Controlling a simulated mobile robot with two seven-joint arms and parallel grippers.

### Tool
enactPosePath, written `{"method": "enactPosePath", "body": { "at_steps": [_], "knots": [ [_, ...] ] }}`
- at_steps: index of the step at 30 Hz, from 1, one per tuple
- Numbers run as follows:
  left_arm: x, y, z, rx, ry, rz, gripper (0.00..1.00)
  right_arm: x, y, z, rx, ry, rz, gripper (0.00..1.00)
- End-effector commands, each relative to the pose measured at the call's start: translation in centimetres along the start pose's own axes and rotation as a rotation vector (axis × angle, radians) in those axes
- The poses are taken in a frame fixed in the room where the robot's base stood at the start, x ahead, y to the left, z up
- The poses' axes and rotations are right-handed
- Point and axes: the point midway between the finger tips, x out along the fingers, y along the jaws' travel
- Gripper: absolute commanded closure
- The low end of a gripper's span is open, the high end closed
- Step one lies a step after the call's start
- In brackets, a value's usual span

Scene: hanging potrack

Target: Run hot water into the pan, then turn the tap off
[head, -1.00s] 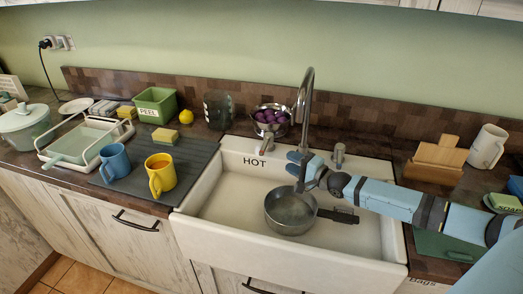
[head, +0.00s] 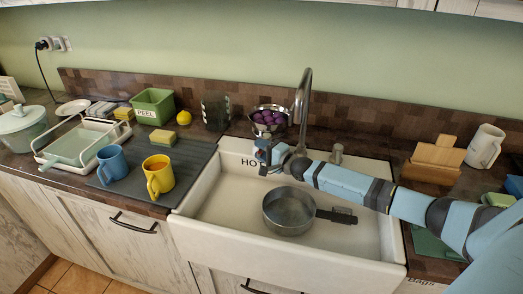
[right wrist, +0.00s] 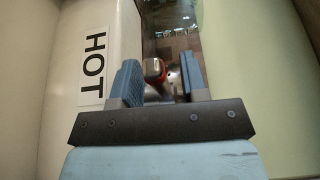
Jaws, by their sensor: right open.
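The grey metal pan (head: 289,212) sits in the white sink (head: 225,205), its dark handle pointing right. The tall curved tap (head: 304,95) stands behind the sink, and no water stream shows. My right gripper (head: 264,153) is open at the sink's back left, by the HOT label, which also shows in the right wrist view (right wrist: 93,68). In that view a metal tap handle with a red mark (right wrist: 153,69) lies between the open fingers (right wrist: 158,82); I cannot tell whether they touch it. My arm hides this handle in the head view. My left gripper is out of view.
The other tap handle (head: 337,154) stands right of the spout. A colander of purple items (head: 268,118) is behind the gripper. Blue (head: 112,163) and yellow mugs (head: 158,176) stand on the dark mat at left. A wooden block (head: 434,160) stands at right.

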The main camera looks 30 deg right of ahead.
Motion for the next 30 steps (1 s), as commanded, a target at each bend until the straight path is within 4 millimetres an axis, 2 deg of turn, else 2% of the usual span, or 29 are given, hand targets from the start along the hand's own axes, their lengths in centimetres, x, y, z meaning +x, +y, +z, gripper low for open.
{"method": "enactPosePath", "body": {
  "at_steps": [3,8,9,19,30],
  "knots": [
    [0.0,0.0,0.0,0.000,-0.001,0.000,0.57,0.0,0.0,0.0,0.000,0.000,0.000,0.60],
    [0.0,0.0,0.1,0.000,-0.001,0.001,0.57,0.0,0.0,0.0,0.000,0.000,0.000,0.96],
    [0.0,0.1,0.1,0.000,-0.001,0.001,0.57,0.0,0.0,0.0,0.000,0.000,0.000,1.00],
    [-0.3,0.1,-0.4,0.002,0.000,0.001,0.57,0.0,-0.1,0.1,0.003,0.016,0.000,1.00],
    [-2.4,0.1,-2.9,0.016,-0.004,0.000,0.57,1.1,-0.5,0.6,0.013,0.169,0.002,1.00]
  ]
}}
